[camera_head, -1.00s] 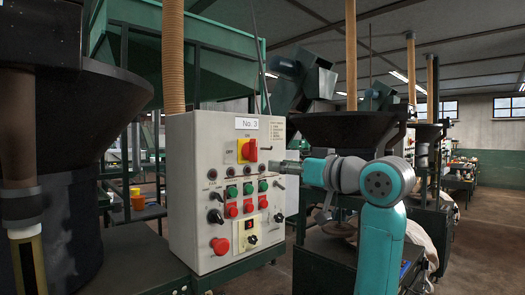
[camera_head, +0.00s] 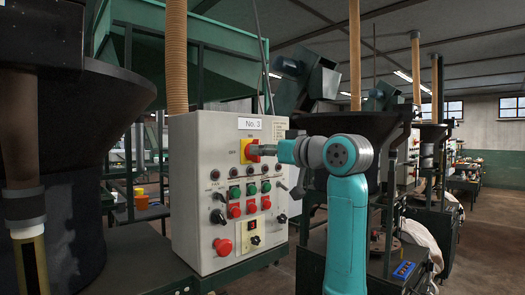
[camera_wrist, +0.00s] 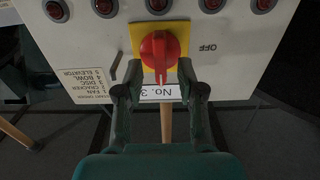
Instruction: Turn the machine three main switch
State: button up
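The main switch is a red rotary knob (camera_head: 252,151) on a yellow plate (camera_head: 243,156), high on the control box labelled No. 3. In the wrist view, which is upside down, the red knob (camera_wrist: 159,48) and yellow plate (camera_wrist: 140,29) sit just ahead of my gripper (camera_wrist: 160,76). Its two fingers are apart, one on each side of the knob's handle. I cannot tell whether either finger touches it. An OFF marking is to the right of the plate there. In the head view my gripper (camera_head: 264,150) reaches the knob from the right and partly hides it.
The grey control box (camera_head: 190,150) carries indicator lamps, green and red buttons, black selectors and a red mushroom button (camera_head: 223,246) below the switch. A large dark hopper (camera_head: 85,150) stands at the left. Another machine stands behind my arm at the right.

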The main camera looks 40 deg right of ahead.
jog(key=shift+w, duration=0.5)
grip_shut()
jog(key=shift+n, duration=0.4)
jog(key=n, duration=1.6)
jog(key=shift+a+f+n, duration=0.35)
jog(key=shift+f+n, duration=0.05)
jog(key=shift+n, duration=0.3)
